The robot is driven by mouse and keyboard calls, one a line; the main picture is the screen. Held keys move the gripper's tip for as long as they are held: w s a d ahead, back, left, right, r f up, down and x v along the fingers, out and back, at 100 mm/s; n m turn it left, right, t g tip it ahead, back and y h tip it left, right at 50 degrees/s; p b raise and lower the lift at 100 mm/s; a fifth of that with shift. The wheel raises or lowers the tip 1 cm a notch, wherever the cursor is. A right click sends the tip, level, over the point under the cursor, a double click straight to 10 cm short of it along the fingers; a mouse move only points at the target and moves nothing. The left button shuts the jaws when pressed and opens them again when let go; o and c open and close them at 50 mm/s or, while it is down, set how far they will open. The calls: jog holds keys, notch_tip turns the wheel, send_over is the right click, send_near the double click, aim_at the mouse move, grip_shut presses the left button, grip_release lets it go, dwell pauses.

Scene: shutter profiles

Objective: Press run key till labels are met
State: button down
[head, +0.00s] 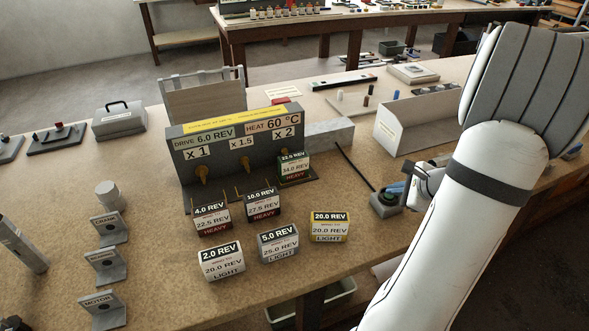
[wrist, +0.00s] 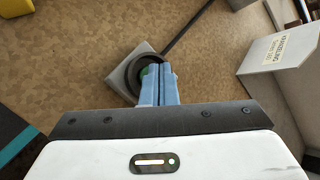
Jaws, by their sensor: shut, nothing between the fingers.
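The run key appears to be the green button in a dark ring on a grey box (head: 386,207), at the bench's right front; the wrist view shows the box (wrist: 122,76) and part of the button. My gripper (head: 397,188) has its blue fingers shut and empty over the button; the wrist view shows the fingertips (wrist: 158,68) covering much of it. I cannot tell whether they touch. The dark drive board (head: 226,165) reads DRIVE 6.0 REV and HEAT 60 °C, above x1, x1.5 and x2. HEAVY blocks (head: 211,218) and LIGHT blocks (head: 221,261) carry REV labels.
A white open bin (head: 405,135) stands behind the key, close to my arm. A dark rod or cable (head: 355,165) runs from the box toward the back. Grey stands (head: 104,264) and a case (head: 119,119) are at left.

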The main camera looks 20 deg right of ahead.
aim_at(393, 198)
jog(key=shift+f, duration=0.1)
dwell(0.5)
jog(key=shift+f+b, duration=0.4)
jog(key=shift+b, duration=0.25)
jog(key=shift+r, duration=0.45)
jog(key=shift+r+p, duration=2.25)
jog(key=shift+r, duration=0.85)
jog(key=shift+f, duration=0.1)
